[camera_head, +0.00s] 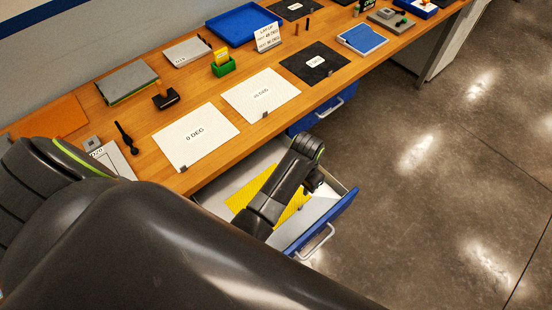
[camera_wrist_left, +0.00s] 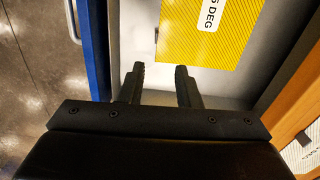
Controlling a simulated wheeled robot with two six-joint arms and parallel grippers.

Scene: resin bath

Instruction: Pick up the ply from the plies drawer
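The plies drawer (camera_head: 338,216) stands open under the table, with a blue front and a light interior. A yellow, finely striped ply (camera_head: 243,194) lies flat in it, partly hidden by my left arm. In the left wrist view the ply (camera_wrist_left: 195,42) has a white label whose visible part reads "5 DEG". My left gripper (camera_head: 313,184) is over the drawer. In the left wrist view its two fingers (camera_wrist_left: 160,80) are apart with nothing between them, and the ply shows just beyond the fingertips. My right gripper is not in view.
On the wooden table, sheets marked "0 DEG" (camera_head: 196,135) and another white sheet (camera_head: 261,95) lie near the front edge, beside a black sheet (camera_head: 316,63). The blue drawer front (camera_wrist_left: 93,50) stands left of my fingers in the wrist view. Open floor (camera_head: 440,170) lies right.

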